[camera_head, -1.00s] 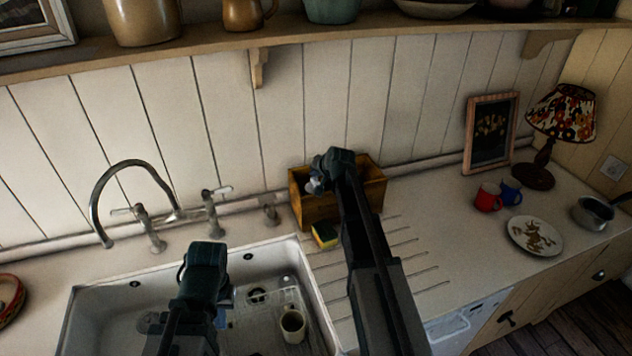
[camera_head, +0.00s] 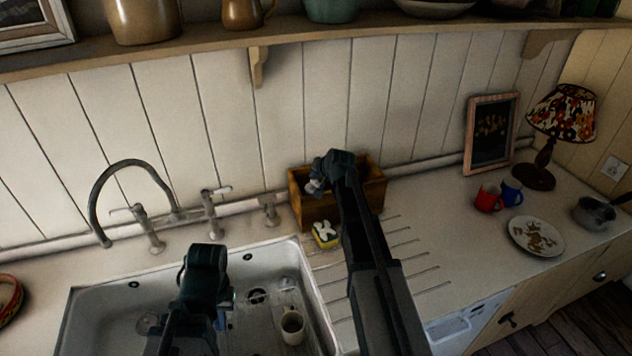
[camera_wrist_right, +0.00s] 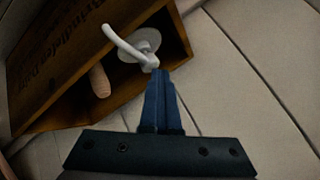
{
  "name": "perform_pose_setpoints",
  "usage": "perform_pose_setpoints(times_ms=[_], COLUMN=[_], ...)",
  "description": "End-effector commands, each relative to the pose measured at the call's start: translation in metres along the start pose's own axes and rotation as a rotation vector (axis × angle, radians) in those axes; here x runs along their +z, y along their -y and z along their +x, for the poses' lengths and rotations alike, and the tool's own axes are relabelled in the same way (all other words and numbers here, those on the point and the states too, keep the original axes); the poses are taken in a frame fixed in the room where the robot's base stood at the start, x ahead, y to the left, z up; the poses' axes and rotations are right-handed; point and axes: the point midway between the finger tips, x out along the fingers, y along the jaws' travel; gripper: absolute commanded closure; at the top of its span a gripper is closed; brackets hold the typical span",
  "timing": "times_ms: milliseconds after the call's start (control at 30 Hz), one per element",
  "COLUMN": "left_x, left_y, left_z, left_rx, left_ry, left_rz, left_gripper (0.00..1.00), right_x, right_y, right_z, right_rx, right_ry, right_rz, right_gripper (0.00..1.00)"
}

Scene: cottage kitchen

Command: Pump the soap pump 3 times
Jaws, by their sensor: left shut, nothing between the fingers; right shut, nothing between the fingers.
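The soap pump (camera_wrist_right: 140,46) is pale, with a round collar and a long curved spout. It stands in the wooden box (camera_wrist_right: 50,68) behind the sink; in the head view the pump (camera_head: 314,188) shows at the box's front left, partly behind my gripper. My right gripper (camera_wrist_right: 158,76) is shut and empty, its fingertips at the pump head's near end; they look to be touching it. It also shows in the head view (camera_head: 320,166). My left gripper (camera_head: 221,320) is shut and empty over the sink, away from the pump. The pump's bottle is hidden.
A cream mug (camera_head: 292,328) stands in the sink (camera_head: 85,300). The tap (camera_head: 130,165) is at the left. Mugs, a plate and a lamp stand far right.

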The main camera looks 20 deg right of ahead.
Motion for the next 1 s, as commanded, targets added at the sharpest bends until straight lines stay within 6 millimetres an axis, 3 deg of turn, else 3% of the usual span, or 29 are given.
perform_pose_setpoints(times_ms=[567, 1000], left_x=[0.001, 0.003], left_y=[0.001, 0.005], left_z=[-0.012, -0.054], left_rx=[0.000, 0.000], left_ry=[0.000, 0.000], left_rz=[0.000, 0.000], left_gripper=[1.00, 1.00], right_x=[-0.006, -0.028], right_y=[0.006, 0.028], right_z=[-0.009, -0.038], right_rx=[0.000, 0.000], right_ry=[0.000, 0.000], right_rz=[0.000, 0.000], right_gripper=[1.00, 1.00])
